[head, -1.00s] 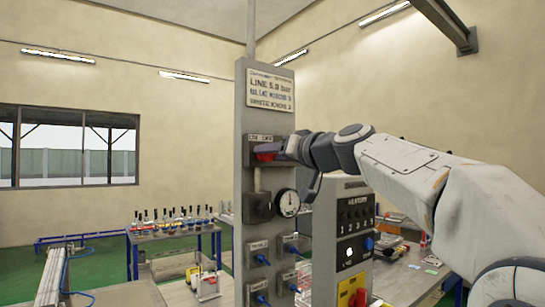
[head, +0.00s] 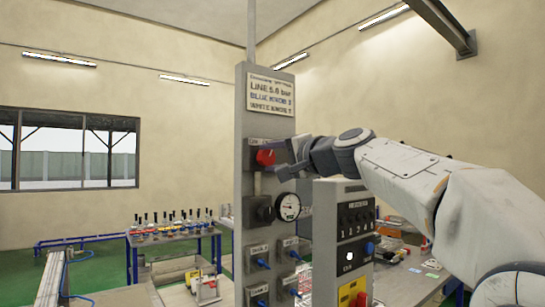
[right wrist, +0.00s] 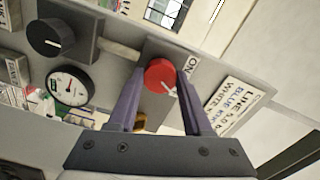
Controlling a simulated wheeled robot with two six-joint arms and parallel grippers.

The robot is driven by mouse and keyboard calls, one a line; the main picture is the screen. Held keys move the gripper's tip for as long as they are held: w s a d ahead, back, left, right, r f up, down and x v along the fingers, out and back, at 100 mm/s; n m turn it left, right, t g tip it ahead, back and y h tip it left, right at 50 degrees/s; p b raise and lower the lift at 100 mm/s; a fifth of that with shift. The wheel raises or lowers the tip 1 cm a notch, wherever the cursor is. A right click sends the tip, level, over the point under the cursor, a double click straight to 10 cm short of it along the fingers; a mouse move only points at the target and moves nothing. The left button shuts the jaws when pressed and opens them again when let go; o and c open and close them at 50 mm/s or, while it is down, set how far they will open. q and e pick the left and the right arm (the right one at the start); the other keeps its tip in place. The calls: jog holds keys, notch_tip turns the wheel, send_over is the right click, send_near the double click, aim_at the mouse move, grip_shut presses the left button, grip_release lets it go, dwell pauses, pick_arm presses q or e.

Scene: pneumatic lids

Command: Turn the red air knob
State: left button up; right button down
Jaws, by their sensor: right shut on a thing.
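The red air knob (head: 265,157) is a round red dial with a white pointer mark, on a dark plate high on the grey upright panel (head: 245,215). In the right wrist view the red knob (right wrist: 160,76) sits between the fingertips. My right gripper (head: 281,157) reaches in from the right and is shut on the knob; its fingers (right wrist: 162,90) lie on either side of it. A round white gauge (head: 288,206) with a needle sits below the knob and also shows in the right wrist view (right wrist: 71,86). My left gripper is not in view.
A dark knob (head: 261,210) sits left of the gauge. Several blue-handled valves (head: 262,262) are lower on the panel. A control box (head: 349,220) with numbered switches stands close under my right arm. A rack table (head: 170,235) is behind at the left.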

jog(key=shift+d+m, duration=0.1)
jog(key=shift+m, duration=1.5)
jog(key=shift+p, duration=0.3)
jog(key=shift+c, duration=1.6)
grip_release()
jog(key=shift+s+d, duration=0.15)
jog(key=shift+s, duration=0.05)
jog(key=b+v, duration=0.4)
jog(key=v, duration=0.6)
jog(key=shift+b, duration=0.3)
